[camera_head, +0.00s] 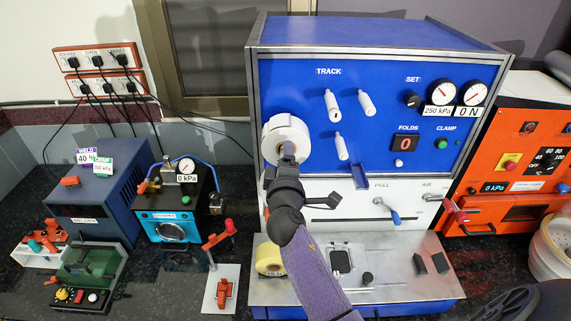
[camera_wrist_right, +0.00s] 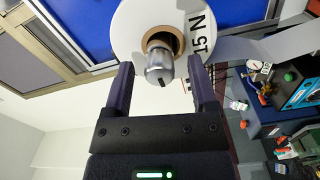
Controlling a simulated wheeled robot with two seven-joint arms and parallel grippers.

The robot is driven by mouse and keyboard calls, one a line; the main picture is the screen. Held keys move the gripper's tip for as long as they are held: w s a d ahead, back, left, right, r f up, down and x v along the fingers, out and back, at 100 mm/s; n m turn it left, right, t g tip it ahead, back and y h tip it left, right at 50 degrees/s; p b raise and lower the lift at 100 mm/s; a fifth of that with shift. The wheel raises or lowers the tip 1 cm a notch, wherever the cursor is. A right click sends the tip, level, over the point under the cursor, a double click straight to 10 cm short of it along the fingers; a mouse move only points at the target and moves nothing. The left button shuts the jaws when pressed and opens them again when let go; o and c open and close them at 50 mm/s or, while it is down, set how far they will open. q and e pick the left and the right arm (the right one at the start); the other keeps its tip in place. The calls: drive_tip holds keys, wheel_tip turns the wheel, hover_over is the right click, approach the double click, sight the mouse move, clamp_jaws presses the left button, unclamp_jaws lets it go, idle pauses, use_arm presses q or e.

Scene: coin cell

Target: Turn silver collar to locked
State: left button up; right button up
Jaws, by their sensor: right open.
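The silver collar (camera_wrist_right: 159,69) is a short metal cylinder with a dark slot mark on its end. It sits at the centre of a white roll (camera_wrist_right: 128,28) with a brown core, on the front of the blue machine. The roll also shows in the head view (camera_head: 287,134), where my gripper hides the collar. My right gripper (camera_wrist_right: 160,76) is open, with one finger on each side of the collar. Gaps show between the fingers and the collar in the wrist view. My right gripper also shows in the head view (camera_head: 289,152). My left gripper is not in view.
Several white pegs stick out right of the roll, one of them a peg (camera_head: 332,104) under the TRACK label. A yellow tape roll (camera_head: 269,259) lies on the machine's lower steel deck (camera_head: 400,287). A red-handled stand (camera_head: 220,240) is to the left.

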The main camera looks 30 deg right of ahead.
drive_tip(key=b+v, duration=0.1)
drive_tip(key=v, duration=0.8)
drive_tip(key=shift+s+b, duration=0.3)
drive_tip(key=shift+a, duration=0.15)
